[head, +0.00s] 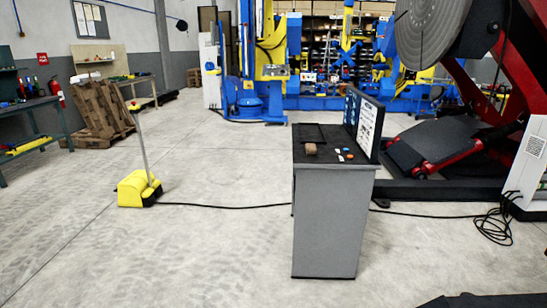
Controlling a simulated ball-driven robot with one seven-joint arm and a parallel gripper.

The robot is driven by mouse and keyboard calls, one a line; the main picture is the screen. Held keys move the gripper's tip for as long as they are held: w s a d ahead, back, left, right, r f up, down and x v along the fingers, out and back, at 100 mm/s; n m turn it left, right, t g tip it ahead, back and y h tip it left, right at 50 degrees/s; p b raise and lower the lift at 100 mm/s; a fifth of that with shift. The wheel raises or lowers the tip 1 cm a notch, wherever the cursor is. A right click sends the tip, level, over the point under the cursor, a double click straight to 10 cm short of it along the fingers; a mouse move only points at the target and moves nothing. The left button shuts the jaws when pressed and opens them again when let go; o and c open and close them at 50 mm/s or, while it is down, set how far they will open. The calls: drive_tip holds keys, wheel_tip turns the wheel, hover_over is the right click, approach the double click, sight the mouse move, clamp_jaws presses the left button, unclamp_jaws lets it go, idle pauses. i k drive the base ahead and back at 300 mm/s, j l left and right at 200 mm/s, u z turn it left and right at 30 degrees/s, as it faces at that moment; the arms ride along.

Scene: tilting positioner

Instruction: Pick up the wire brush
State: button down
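A small brown object (311,149) lies on the dark top of a grey cabinet (331,222) right of centre in the head view. It may be the wire brush, but it is too small to tell for sure. It sits near the left front part of the top, by the edge of a flat dark tray or mat (308,133). My gripper is not in view.
A panel with a lit screen (364,119) stands along the cabinet top's right side. A yellow foot pedal unit (138,189) with a post stands left, its black cable crossing the floor to the cabinet. A red and grey positioner (470,120) stands right. Floor before the cabinet is clear.

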sight(310, 148)
drive_tip(key=i+j, duration=0.1)
drive_tip(key=i, duration=0.45)
drive_tip(key=i+j+z, duration=0.15)
drive_tip(key=i, duration=0.35)
drive_tip(key=i+j, duration=0.15)
drive_tip(key=i, duration=0.4)
drive_tip(key=i+z, duration=0.1)
drive_tip(key=z, duration=2.7)
drive_tip(key=u, duration=2.75)
drive_tip(key=i+l+u, duration=0.1)
drive_tip(key=i+u, duration=0.2)
drive_tip(key=i, duration=0.25)
drive_tip(key=i+l+u, duration=0.25)
drive_tip(key=i, duration=0.25)
drive_tip(key=i+j, duration=0.05)
